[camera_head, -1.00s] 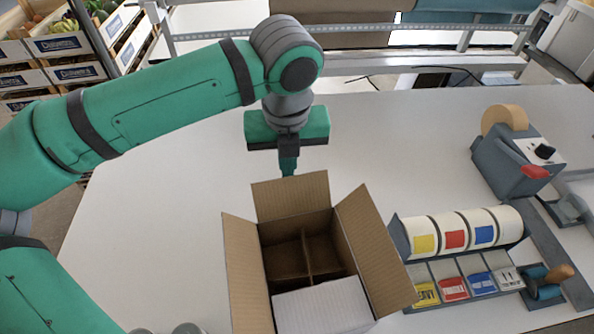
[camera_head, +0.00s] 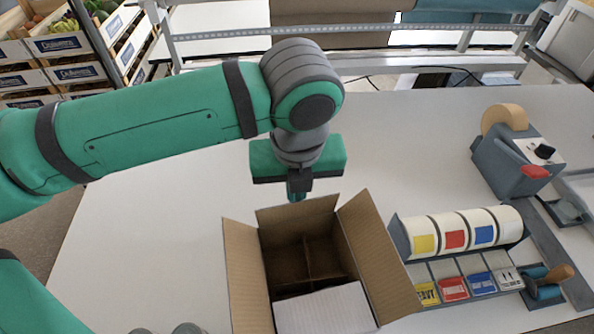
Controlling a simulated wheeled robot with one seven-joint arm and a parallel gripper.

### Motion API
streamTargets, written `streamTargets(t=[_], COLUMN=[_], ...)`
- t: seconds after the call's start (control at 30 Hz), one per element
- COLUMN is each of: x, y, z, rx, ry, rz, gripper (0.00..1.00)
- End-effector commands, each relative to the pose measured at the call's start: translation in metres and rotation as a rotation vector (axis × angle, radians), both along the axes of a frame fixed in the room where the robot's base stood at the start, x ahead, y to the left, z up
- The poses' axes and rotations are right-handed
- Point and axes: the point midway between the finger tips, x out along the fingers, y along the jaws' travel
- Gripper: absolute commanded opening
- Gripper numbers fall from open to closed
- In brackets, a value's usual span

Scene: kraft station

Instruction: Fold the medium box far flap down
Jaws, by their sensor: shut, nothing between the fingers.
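The open cardboard box (camera_head: 248,290) stands on the table with its flaps raised. The left flap (camera_head: 242,270) and the right flap (camera_head: 375,258) lean outward. My gripper (camera_head: 297,198) points down at the far flap's top edge, on its far side. The fingers are shut and empty. Their tips are partly hidden by the flap, so I cannot tell whether they touch it.
A label dispenser (camera_head: 458,235) with several rolls stands right of the box. A tape dispenser (camera_head: 515,150) stands behind it at the right. The table (camera_head: 140,240) is clear to the left. A metal rail (camera_head: 400,30) runs along the back.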

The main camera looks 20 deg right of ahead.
Motion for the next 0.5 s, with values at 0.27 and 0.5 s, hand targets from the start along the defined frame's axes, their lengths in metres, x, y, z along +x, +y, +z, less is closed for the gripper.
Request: streamTargets(t=[0.27, 0.5], x=[-0.001, -0.014], y=[0.000, 0.002], z=[0.000, -0.005], rx=[0.000, 0.000], ry=[0.000, 0.000], rz=[0.000, -0.002], gripper=[0.00, 0.00])
